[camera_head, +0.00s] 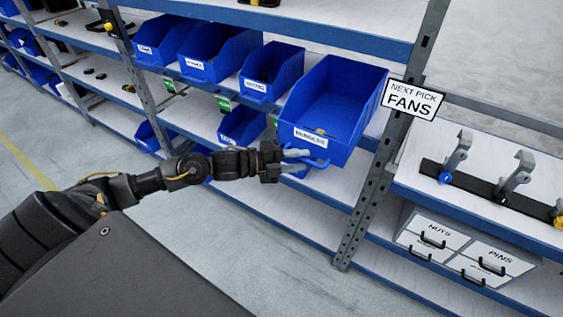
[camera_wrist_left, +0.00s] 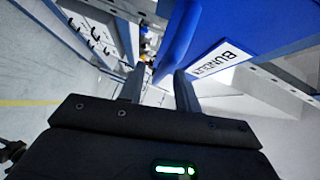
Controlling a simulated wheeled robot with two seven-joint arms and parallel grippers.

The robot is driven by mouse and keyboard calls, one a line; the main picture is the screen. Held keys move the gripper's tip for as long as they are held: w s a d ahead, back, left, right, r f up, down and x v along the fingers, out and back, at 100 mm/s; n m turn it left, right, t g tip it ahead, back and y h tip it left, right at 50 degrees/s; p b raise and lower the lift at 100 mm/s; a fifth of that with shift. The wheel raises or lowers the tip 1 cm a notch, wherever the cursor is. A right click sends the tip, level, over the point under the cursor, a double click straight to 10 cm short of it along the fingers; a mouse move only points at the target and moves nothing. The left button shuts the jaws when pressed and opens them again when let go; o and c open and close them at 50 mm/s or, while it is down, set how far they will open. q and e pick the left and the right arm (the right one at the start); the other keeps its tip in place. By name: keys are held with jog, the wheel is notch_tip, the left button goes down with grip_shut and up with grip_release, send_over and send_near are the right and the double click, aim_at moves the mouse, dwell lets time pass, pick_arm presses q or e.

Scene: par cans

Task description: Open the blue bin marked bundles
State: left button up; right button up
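The blue bin marked BUNDLES (camera_head: 345,95) juts out from the shelf, well forward of the blue bins to its left. In the left wrist view, the blue handle (camera_wrist_left: 174,45) reaches to between the two fingertips (camera_wrist_left: 160,72), with a gap beside the left one. The label shows there partly cut off (camera_wrist_left: 213,58). My right gripper is not in view.
Other blue bins (camera_head: 215,50) line the shelf to the left. A metal upright (camera_head: 370,190) with a "NEXT PICK FANS" sign (camera_head: 411,100) stands just right of the bin. Drawers (camera_head: 440,240) and a hook rail (camera_head: 490,190) lie further right. Open floor (camera_head: 240,240) lies in front.

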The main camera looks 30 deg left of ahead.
pick_arm(q)
jog(key=b+v, duration=0.2)
jog(key=v, duration=0.7)
dwell(0.4)
